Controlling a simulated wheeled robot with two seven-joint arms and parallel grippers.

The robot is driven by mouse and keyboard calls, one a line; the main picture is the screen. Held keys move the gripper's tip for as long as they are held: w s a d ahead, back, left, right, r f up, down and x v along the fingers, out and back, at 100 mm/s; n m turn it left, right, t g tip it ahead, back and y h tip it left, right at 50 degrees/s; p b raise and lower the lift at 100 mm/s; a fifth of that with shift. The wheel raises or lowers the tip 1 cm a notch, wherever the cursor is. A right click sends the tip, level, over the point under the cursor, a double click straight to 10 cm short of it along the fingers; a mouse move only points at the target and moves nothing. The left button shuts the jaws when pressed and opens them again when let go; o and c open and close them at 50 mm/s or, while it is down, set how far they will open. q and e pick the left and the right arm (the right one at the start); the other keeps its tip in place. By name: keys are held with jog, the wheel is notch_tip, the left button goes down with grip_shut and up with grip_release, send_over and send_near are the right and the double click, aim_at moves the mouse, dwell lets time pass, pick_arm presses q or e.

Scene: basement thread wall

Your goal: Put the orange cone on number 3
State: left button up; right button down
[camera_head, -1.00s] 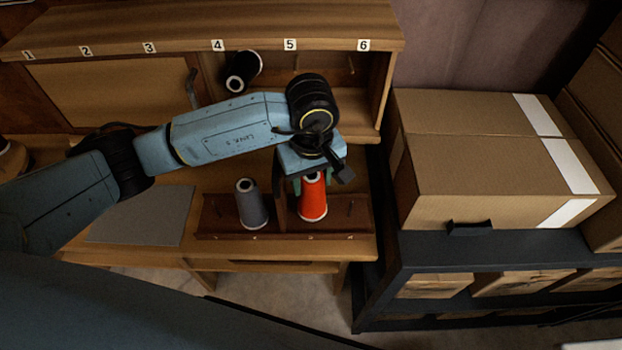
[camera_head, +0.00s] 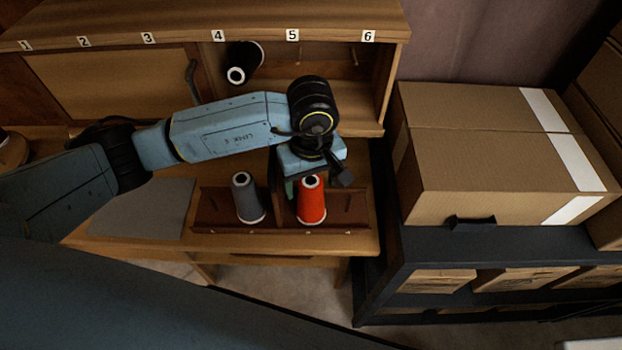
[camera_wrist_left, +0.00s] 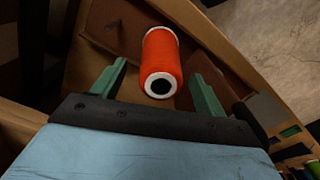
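The orange cone (camera_head: 311,202) stands upright in the right part of a low wooden rack (camera_head: 347,213) on the bench. My left gripper (camera_head: 300,184) is just above and behind it, partly hidden by its own wrist. In the left wrist view the gripper (camera_wrist_left: 160,70) is open, with the orange cone (camera_wrist_left: 162,57) between the lines of its green fingers and a gap on each side. The number 3 label (camera_head: 148,38) is on the upper shelf's front edge, above a closed wooden panel (camera_head: 115,85). My right gripper is not in view.
A grey cone (camera_head: 247,198) stands left of the orange one, past a divider. A black cone (camera_head: 243,62) sits tilted in the open bay under number 4. A handle (camera_head: 192,82) sticks out at the panel's right end. Cardboard boxes (camera_head: 505,150) stand right.

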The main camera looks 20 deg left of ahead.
pick_arm(q)
jog(key=shift+r, duration=0.1)
notch_tip(320, 180, up, 13)
dwell(0.6)
jog(key=shift+s+d+r, duration=0.1)
